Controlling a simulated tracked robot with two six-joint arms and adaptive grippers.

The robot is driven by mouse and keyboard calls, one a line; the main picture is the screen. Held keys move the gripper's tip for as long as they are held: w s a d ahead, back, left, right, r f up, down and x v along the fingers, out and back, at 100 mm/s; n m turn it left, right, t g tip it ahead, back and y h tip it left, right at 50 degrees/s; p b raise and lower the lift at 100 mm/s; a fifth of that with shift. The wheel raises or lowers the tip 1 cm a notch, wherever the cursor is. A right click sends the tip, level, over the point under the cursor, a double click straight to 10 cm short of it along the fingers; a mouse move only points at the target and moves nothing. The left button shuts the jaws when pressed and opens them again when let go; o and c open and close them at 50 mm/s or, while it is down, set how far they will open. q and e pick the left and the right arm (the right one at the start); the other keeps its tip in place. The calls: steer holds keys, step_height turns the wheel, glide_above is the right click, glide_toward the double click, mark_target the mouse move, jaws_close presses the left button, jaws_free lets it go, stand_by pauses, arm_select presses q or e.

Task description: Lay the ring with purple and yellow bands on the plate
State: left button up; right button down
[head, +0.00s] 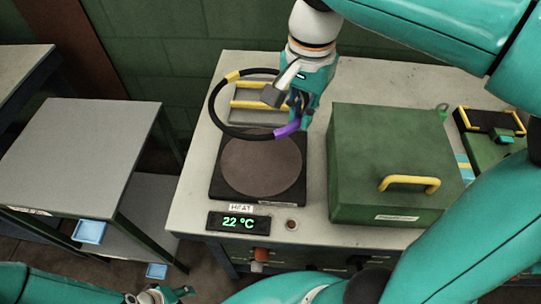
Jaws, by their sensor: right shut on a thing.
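The black ring (211,112) has a yellow band at its upper left and a purple band at its lower right. My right gripper (292,105) is shut on the ring's right side, near the purple band, and partly hides it. The ring appears over the back edge of the plate and a yellow-railed rack; its exact height is hard to tell. The plate (261,168) is a round brown disc on a black base, with nothing lying on it. My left gripper (172,294) is at the bottom left edge, away from the ring, and its jaws are unclear.
A yellow-railed rack (250,117) stands behind the plate. A green box (385,150) with a yellow handle stands to the right. A grey cart (80,150) is at left, its top clear.

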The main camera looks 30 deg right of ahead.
mark_target(293, 178)
step_height(293, 178, down, 19)
steer(key=shift+f+b, duration=0.1)
steer(key=shift+b, duration=0.55)
steer(key=c, duration=1.2)
jaws_free()
step_height(293, 178, up, 12)
steer(key=shift+s+r+p, duration=0.1)
steer(key=shift+s+p, duration=0.05)
steer(key=shift+p, duration=0.25)
